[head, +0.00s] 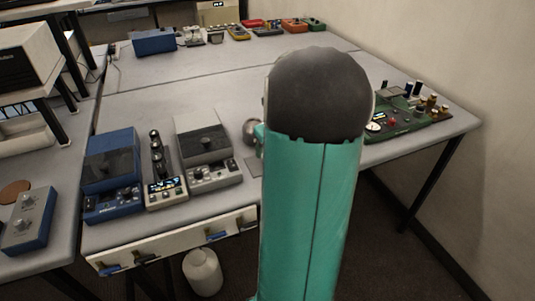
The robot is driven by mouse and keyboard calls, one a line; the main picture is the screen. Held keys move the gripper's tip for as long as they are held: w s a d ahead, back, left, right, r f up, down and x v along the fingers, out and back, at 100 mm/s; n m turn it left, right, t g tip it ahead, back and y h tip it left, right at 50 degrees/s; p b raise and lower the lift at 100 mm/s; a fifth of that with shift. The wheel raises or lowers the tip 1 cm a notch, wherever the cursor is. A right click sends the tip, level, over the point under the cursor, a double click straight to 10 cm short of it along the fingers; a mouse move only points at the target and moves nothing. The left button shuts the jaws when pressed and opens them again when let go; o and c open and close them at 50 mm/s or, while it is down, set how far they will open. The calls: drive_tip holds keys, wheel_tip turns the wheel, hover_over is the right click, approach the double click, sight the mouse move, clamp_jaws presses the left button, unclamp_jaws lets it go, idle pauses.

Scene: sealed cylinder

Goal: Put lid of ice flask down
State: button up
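My teal arm with its dark rounded joint fills the middle of the head view and hides the table behind it. My gripper is not visible. A small round grey object (250,131) shows at the left edge of my arm, above the table; a small teal part touches or overlaps it. I cannot tell whether it is the flask's lid. No ice flask can be clearly made out.
A grey table (228,88) carries a blue device (111,174), a slim beige device (163,180), a grey device (207,152) and a green circuit board (405,112). Several small coloured boxes stand at the back. A white jug (203,272) stands below the table. A wall is right.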

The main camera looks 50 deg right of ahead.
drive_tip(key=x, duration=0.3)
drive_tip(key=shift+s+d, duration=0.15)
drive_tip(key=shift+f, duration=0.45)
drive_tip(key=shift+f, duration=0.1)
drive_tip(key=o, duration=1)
